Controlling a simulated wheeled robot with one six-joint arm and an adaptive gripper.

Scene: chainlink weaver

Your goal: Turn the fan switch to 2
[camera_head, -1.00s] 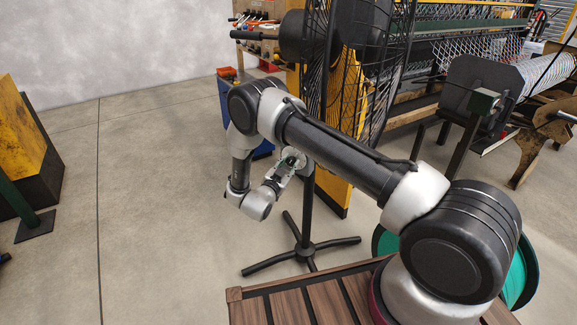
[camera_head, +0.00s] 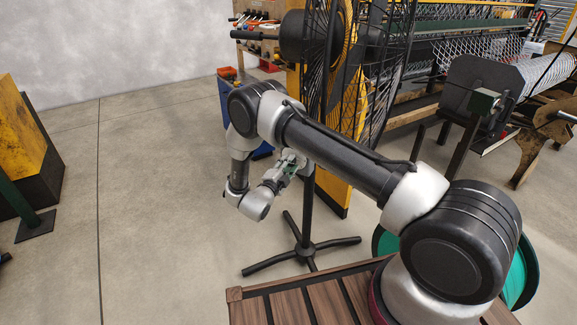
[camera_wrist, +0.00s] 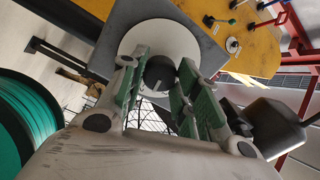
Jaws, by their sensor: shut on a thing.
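The pedestal fan (camera_head: 345,60) stands on a black pole (camera_head: 308,200) with a splayed base, behind my arm. In the wrist view, a dark round knob (camera_wrist: 160,72) with a pale pointer line sits in front of a light round dial (camera_wrist: 158,36) on a grey plate. My gripper (camera_wrist: 160,68) has its green-padded fingers on either side of the knob and is shut on it. In the head view my gripper (camera_head: 292,162) is at the fan's pole; the knob is hidden there. I cannot read any numbers on the dial.
A yellow machine block (camera_head: 20,140) stands at the left. A wire-mesh machine (camera_head: 480,60) and a teal drum (camera_head: 522,275) are at the right. A slatted wooden surface (camera_head: 290,305) is in front. The floor (camera_head: 150,200) left of the fan is clear.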

